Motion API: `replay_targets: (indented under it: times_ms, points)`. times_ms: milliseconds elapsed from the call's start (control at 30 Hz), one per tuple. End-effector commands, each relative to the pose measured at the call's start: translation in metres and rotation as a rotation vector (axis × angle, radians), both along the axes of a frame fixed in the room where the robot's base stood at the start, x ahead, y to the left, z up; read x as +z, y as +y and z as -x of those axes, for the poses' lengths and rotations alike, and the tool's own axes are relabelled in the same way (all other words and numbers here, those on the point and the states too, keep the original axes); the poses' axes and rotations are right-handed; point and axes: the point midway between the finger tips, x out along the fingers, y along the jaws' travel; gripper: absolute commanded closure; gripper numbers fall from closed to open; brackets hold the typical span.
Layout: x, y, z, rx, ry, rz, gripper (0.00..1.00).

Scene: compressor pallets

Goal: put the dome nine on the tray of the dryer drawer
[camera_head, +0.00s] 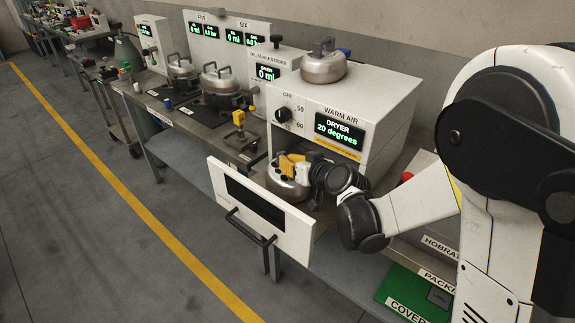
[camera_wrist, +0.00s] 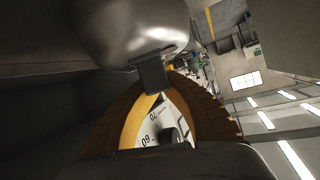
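The dryer drawer (camera_head: 262,212) is pulled out, its white front with a dark window and bar handle facing left. A silver dome (camera_head: 283,188) is inside the open drawer, low behind its front; whether it touches the tray is hidden. My gripper (camera_head: 292,166) has its yellow fingers at the top of this dome. In the wrist view, the dome (camera_wrist: 135,28) fills the upper part, and my gripper's fingers (camera_wrist: 165,85) close together at its dark handle (camera_wrist: 151,74). A white surface marked "09" (camera_wrist: 147,139) shows between the fingers. The tray is hidden.
The dryer (camera_head: 372,105) reads 20 degrees, and another silver dome (camera_head: 323,66) stands on top. More pots (camera_head: 221,85) and measuring stations line the bench at left. A green cover board (camera_head: 412,295) lies at lower right. The floor beyond the drawer front is clear.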

Motion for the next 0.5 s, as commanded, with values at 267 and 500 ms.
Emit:
replay_targets:
  times_ms: [267, 500]
  points:
    - [-0.0001, -0.0003, -0.0001, -0.001, 0.0, -0.001, 1.0]
    - [-0.0013, -0.0002, 0.0002, 0.0, 0.0, 0.0, 0.73]
